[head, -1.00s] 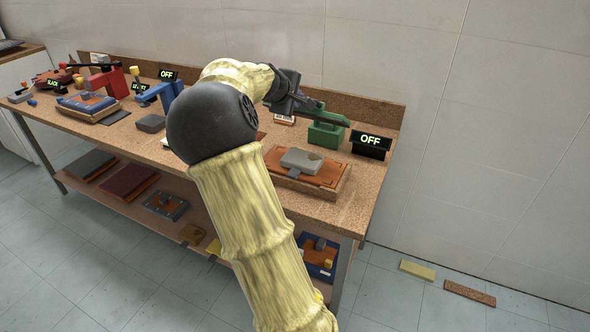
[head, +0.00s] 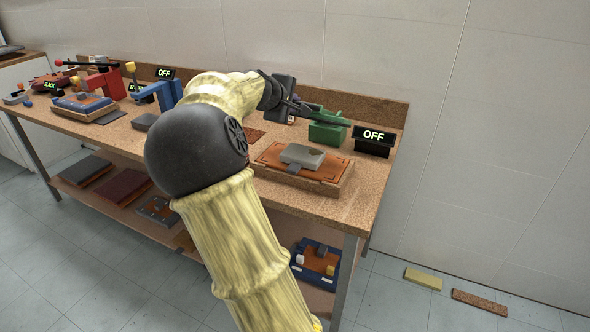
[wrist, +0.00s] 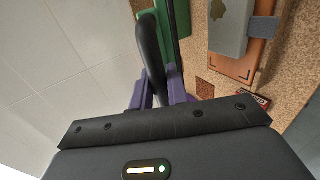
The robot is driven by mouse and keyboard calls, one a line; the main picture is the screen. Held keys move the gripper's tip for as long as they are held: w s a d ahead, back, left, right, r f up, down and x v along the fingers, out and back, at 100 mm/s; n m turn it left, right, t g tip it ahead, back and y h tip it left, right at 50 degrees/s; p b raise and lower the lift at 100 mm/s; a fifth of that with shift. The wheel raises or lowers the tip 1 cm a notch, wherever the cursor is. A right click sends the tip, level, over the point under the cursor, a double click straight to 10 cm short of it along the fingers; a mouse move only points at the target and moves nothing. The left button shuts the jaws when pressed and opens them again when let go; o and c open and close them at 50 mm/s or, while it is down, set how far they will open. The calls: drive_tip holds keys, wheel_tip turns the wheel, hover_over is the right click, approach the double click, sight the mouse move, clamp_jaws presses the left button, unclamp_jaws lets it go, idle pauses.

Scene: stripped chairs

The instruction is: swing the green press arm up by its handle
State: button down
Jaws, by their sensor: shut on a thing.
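The green press (head: 328,130) stands at the right end of the bench, by the back board. Its arm (head: 332,118) reaches left and slightly up toward my gripper (head: 289,106). In the wrist view, a rounded black handle (wrist: 149,48) runs between my purple fingers (wrist: 162,98), beside the green press body (wrist: 180,14). My gripper is shut on this handle. The fingers hide the grip's lower end, and in the head view my wrist covers most of the handle. A grey block (head: 301,155) lies on an orange plate (head: 270,157) in front of the press.
A black sign reading OFF (head: 373,141) stands right of the press. A blue press (head: 168,92) and a red press (head: 108,83) stand farther left on the bench. The wall is close behind the bench.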

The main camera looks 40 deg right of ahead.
drive_tip(key=b, duration=0.1)
drive_tip(key=f+b, duration=0.1)
drive_tip(key=b, duration=0.1)
drive_tip(key=a+f+b, duration=0.1)
drive_tip(key=shift+s+a+f+h, duration=0.1)
drive_tip(key=shift+s+f+h, duration=0.1)
drive_tip(key=shift+s+h, duration=0.1)
wheel_tip(320, 180, down, 7)
drive_tip(key=a+h+b, duration=0.1)
drive_tip(key=a+b, duration=0.1)
drive_tip(key=b, duration=1.1)
drive_tip(key=shift+s+t+b, duration=0.4)
drive_tip(key=shift+s, duration=0.05)
